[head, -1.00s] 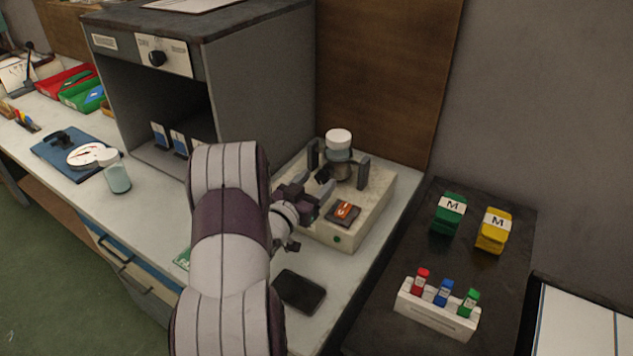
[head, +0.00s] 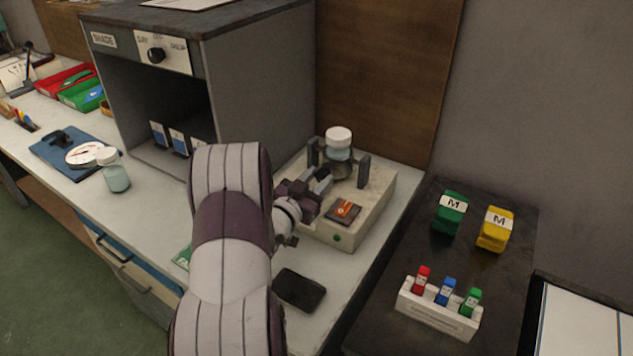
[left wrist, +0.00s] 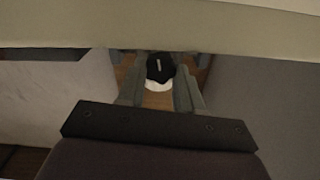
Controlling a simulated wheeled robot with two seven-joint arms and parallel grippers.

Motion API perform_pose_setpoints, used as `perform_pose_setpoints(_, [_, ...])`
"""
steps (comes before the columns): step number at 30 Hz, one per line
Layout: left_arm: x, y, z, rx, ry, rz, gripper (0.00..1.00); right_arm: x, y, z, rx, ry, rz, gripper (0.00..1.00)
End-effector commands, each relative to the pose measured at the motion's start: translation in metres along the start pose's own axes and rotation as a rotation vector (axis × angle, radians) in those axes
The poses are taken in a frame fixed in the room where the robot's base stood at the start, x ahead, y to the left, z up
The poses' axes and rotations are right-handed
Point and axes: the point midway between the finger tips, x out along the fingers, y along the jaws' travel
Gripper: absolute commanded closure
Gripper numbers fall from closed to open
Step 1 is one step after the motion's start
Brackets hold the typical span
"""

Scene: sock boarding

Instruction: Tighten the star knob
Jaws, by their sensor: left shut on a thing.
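The machine (head: 375,203) is a pale box on the bench. At its back a clamp between two grey posts holds a white-capped jar (head: 340,142). My left gripper (head: 323,181) reaches to the front left of the clamp. In the left wrist view, its two fingers (left wrist: 160,90) are shut on a black knob (left wrist: 160,67) with a pale mark on it, which I take for the star knob. In the head view the fingers mostly hide the knob. My right gripper is not in view.
An orange-and-black switch (head: 343,212) and a green button (head: 337,238) are on the machine. A dark phone-like slab (head: 299,291) lies in front. A grey cabinet (head: 265,85) stands close on the left. A lower dark table (head: 400,317) holds colored packs and vials.

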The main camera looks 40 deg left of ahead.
Motion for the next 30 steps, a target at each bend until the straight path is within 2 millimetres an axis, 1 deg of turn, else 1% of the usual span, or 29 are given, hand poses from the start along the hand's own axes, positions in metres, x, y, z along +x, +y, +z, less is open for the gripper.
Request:
perform_pose_setpoints(1, [0.0,0.0,0.0,0.0,0.0,0.0,0.62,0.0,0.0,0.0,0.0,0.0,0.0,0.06])
perform_pose_setpoints(2, [0.0,0.0,0.0,-0.001,0.0,0.0,0.52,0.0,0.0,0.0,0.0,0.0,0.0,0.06])
perform_pose_setpoints(3, [0.0,0.0,0.0,-0.001,0.0,0.0,0.4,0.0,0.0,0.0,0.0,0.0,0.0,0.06])
perform_pose_setpoints(11, [0.0,0.0,0.0,-0.001,0.0,0.0,0.4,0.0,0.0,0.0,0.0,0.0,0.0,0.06])
perform_pose_setpoints(14, [-0.005,0.0,0.0,-0.001,-0.001,0.0,0.4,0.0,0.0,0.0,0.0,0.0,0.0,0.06])
perform_pose_setpoints(17, [-0.021,-0.001,0.0,-0.002,-0.001,-0.003,0.4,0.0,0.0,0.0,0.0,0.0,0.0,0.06])
perform_pose_setpoints(25, [-0.09,-0.002,0.0,-0.002,-0.002,-0.006,0.4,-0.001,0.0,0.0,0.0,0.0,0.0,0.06])
perform_pose_setpoints(27, [-0.104,-0.001,0.0,-0.002,-0.001,-0.005,0.4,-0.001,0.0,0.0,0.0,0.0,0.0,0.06])
perform_pose_setpoints(30, [-0.118,-0.001,0.0,-0.002,-0.001,-0.004,0.4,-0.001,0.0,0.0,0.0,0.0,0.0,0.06])
